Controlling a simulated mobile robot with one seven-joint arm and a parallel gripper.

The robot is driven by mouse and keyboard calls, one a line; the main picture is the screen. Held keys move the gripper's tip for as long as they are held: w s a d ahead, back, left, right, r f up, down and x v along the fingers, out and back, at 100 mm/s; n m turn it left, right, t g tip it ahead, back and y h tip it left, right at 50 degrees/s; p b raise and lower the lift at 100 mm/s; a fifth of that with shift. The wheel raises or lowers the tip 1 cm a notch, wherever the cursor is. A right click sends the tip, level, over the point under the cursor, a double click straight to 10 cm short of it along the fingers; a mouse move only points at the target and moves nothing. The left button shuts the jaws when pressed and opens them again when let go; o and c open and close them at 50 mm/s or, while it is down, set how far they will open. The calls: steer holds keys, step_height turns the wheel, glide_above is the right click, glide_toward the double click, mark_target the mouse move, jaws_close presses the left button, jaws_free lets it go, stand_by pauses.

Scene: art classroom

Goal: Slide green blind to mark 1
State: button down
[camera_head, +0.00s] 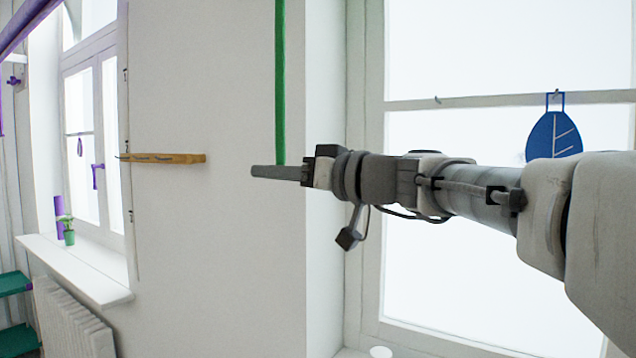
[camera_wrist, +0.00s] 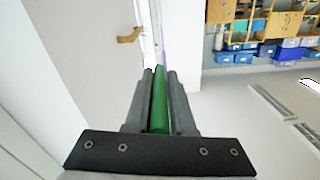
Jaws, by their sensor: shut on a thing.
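A green strip (camera_head: 280,80), likely the green blind's edge or pull, hangs down from the top of the head view to my gripper. My gripper (camera_head: 272,171) is level in front of the white wall by the right window. In the wrist view the green piece (camera_wrist: 159,105) lies between the two dark fingers of my gripper (camera_wrist: 160,85), which are shut on it. The strip's part behind the fingers is hidden in the head view. No mark with a readable number shows.
A wooden rack with hooks (camera_head: 165,158) sticks out from the wall to the left. Shelves with blue bins (camera_wrist: 285,42) stand far off.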

step_height(320, 180, down, 12)
steer(key=b, duration=1.3)
steer(key=shift+b, duration=0.3)
steer(key=shift+w+d, duration=0.1)
steer(key=c, duration=0.8)
jaws_free()
steer(key=shift+r, duration=0.1)
steer(key=v, duration=1.7)
steer(key=shift+s, duration=0.25)
steer(key=shift+d, duration=0.15)
